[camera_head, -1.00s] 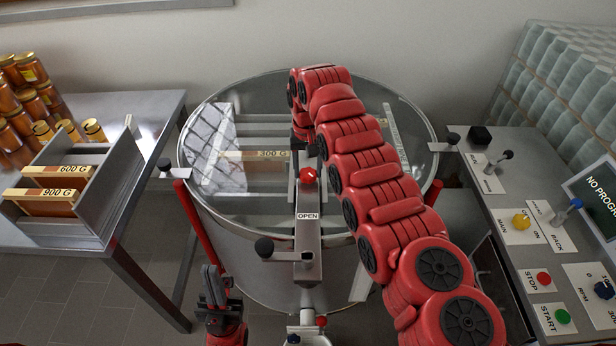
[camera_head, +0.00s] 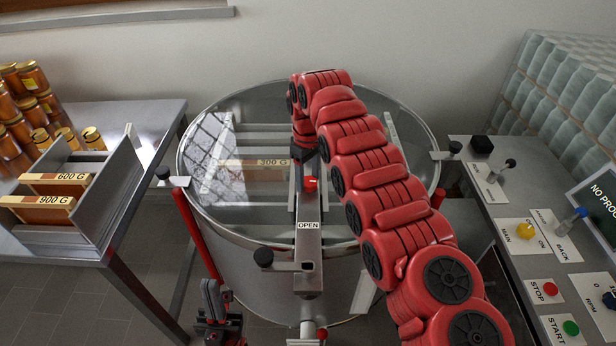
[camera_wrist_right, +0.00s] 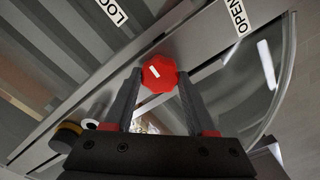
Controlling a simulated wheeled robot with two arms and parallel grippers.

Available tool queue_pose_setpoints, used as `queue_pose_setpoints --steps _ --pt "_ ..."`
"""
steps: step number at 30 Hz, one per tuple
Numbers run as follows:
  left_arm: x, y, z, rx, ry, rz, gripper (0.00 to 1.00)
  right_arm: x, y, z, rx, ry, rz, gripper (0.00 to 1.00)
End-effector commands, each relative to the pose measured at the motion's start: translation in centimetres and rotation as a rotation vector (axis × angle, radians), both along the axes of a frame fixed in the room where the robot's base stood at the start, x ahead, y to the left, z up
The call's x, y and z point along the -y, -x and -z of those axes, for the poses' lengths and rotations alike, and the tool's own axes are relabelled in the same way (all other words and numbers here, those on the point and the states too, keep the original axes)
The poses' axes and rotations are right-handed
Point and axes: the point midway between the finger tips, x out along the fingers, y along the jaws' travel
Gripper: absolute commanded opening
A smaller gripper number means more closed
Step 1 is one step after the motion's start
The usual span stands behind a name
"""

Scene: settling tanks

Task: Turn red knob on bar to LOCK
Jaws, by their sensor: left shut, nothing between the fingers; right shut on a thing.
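The red knob (camera_head: 311,184) sits on the metal bar (camera_head: 308,262) across the round steel tank. An OPEN label (camera_head: 308,225) lies on the bar on the near side of the knob. In the right wrist view the knob (camera_wrist_right: 159,74) has a white mark and lies between the fingertips of my right gripper (camera_wrist_right: 158,82), which is shut on it. A LOCK label (camera_wrist_right: 112,10), partly cut off, and the OPEN label (camera_wrist_right: 238,14) flank it. My left gripper (camera_head: 212,296) is shut and empty, low in front of the tank, left of the bar.
A frame marked 300 G (camera_head: 272,162) shows inside the tank (camera_head: 232,262). A box with 600 G and 900 G frames (camera_head: 108,205) and honey jars (camera_head: 25,95) stand on the left table. A control panel (camera_head: 510,205) is at the right.

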Motion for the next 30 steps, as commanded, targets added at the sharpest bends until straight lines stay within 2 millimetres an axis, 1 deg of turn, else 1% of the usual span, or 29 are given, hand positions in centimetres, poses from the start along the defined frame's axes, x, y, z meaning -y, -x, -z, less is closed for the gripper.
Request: queue_pose_setpoints --steps 9,21,22,26,27,30 --pt "0.0 0.0 -0.04 0.0 0.0 0.0 0.0 0.01 -0.02 -0.03 0.001 -0.001 -0.069 0.0" --pt "0.0 0.0 -0.03 0.0 0.0 0.0 0.0 0.0 -0.03 -0.04 0.001 0.0 -0.075 0.0" --pt "0.0 0.0 -0.03 0.0 0.0 0.0 0.0 0.0 -0.03 -0.04 0.001 0.0 -0.075 0.6" --pt "0.0 0.0 -0.03 0.0 0.0 0.0 0.0 -0.01 -0.02 -0.02 0.001 0.0 -0.074 0.83" --pt "0.0 0.0 -0.03 0.0 0.0 0.0 0.0 0.0 -0.01 -0.02 0.001 0.0 -0.074 0.86" --pt "0.0 0.0 -0.03 0.0 0.0 0.0 0.0 0.0 -0.01 -0.02 0.001 0.0 -0.073 0.86"
